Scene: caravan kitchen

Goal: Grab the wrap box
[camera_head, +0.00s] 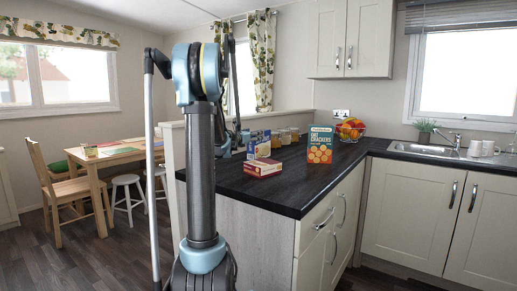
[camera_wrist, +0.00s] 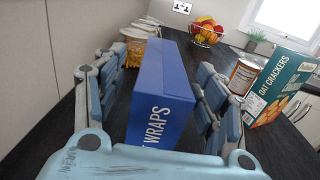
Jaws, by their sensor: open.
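The wrap box (camera_wrist: 158,90) is a blue box with "WRAPS" in white on its near end. It stands on the dark counter between the two fingers of my gripper (camera_wrist: 160,62) in the wrist view. The fingers are open, one on each side of it, with a visible gap on the left; contact on the right is unclear. In the head view the blue box (camera_head: 259,144) is on the counter, just right of my gripper (camera_head: 232,142), which is partly hidden behind my arm.
An oat crackers box (camera_head: 319,144) stands to the right; a can (camera_wrist: 246,73) is beside it in the wrist view. Jars (camera_head: 285,136) and a fruit bowl (camera_head: 351,130) are farther back. The front right counter is clear.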

